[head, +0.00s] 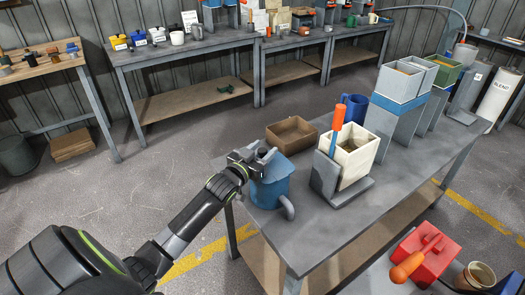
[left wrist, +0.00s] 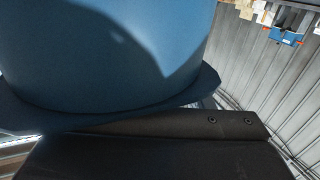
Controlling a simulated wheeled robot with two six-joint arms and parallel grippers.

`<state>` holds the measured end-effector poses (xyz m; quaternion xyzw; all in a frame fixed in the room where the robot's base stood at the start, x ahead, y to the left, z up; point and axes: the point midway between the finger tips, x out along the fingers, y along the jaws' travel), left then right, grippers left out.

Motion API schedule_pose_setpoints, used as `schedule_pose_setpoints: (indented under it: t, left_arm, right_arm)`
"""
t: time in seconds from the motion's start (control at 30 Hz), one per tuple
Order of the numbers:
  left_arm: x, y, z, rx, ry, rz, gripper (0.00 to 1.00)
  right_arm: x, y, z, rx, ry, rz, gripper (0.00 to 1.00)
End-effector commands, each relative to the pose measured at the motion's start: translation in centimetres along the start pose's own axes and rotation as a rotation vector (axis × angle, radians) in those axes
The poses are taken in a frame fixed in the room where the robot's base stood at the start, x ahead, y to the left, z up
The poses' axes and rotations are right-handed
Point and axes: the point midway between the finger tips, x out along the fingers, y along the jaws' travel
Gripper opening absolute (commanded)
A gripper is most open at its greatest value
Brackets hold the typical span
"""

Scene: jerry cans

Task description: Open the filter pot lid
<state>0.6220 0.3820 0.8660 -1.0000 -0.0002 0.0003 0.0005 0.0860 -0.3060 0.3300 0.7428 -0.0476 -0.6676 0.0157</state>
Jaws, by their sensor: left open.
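The blue filter pot (head: 270,190) stands upright near the left end of the grey workbench, with its grey-blue handle (head: 288,208) toward the front right. My left gripper (head: 252,155) is open at the top of the pot and hides most of its lid. In the left wrist view a large blue rounded surface with a projecting rim (left wrist: 120,55), part of the pot or its lid, fills the upper left. A dark finger (left wrist: 190,140) lies just below that rim. I cannot tell whether they touch. My right gripper is not in view.
A brown open box (head: 291,134) stands behind the pot. A cream container (head: 352,155) with an orange-handled tool (head: 338,118) stands to its right on a grey stand. A blue mug (head: 352,109) and grey bins are farther back. A red can (head: 427,256) is at the lower right.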

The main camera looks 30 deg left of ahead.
Motion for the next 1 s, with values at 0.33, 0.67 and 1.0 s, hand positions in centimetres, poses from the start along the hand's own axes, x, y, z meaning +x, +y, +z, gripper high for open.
schedule_pose_setpoints:
  t: [0.33, 0.67, 1.0]
  left_arm:
    - [0.0, 0.0, 0.0, -0.001, 0.000, 0.000, 0.31]
    - [0.0, 0.0, 0.0, -0.001, 0.000, 0.000, 0.00]
    - [0.0, 1.1, -0.6, 0.038, 0.018, 0.000, 0.00]
  right_arm:
    - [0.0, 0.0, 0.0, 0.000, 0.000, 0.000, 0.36]
    - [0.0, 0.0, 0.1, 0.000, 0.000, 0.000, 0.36]
    - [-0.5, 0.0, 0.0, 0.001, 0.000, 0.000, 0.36]
